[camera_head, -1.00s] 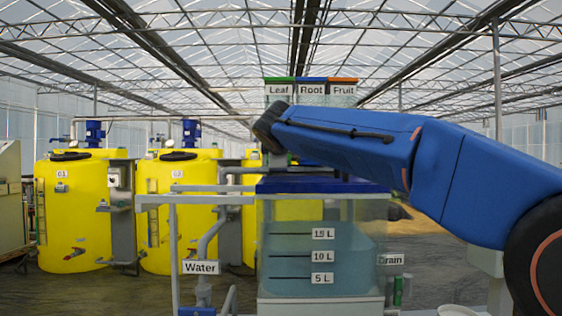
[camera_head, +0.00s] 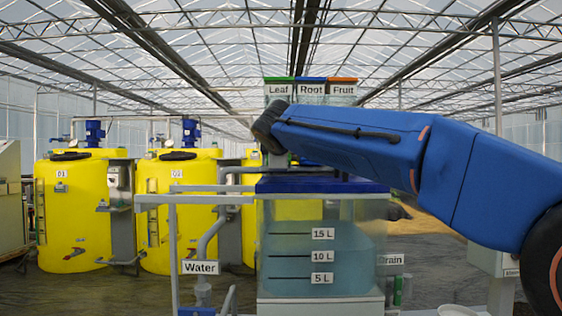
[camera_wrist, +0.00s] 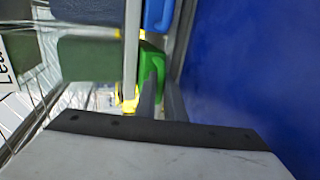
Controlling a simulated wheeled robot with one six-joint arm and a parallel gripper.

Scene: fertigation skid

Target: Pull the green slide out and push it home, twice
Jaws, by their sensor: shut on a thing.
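In the wrist view, the green slide (camera_wrist: 152,62) is a small bright green block between the grey fingers of my gripper (camera_wrist: 148,88). My gripper is shut on it. Its far end is partly hidden by a finger, so I cannot tell how far out it stands. In the head view, my blue arm reaches in from the right and its end hides the gripper and the slide. Above the arm's end stands the Leaf hopper (camera_head: 279,90) with a green rim.
The Root (camera_head: 311,90) and Fruit (camera_head: 343,90) hoppers stand beside Leaf. Below is a clear mixing tank (camera_head: 290,245) with a blue lid. Grey pipes and a rail (camera_head: 190,199) run at its left. Yellow tanks (camera_head: 75,215) stand behind. A blue surface (camera_wrist: 250,75) fills the wrist view's right.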

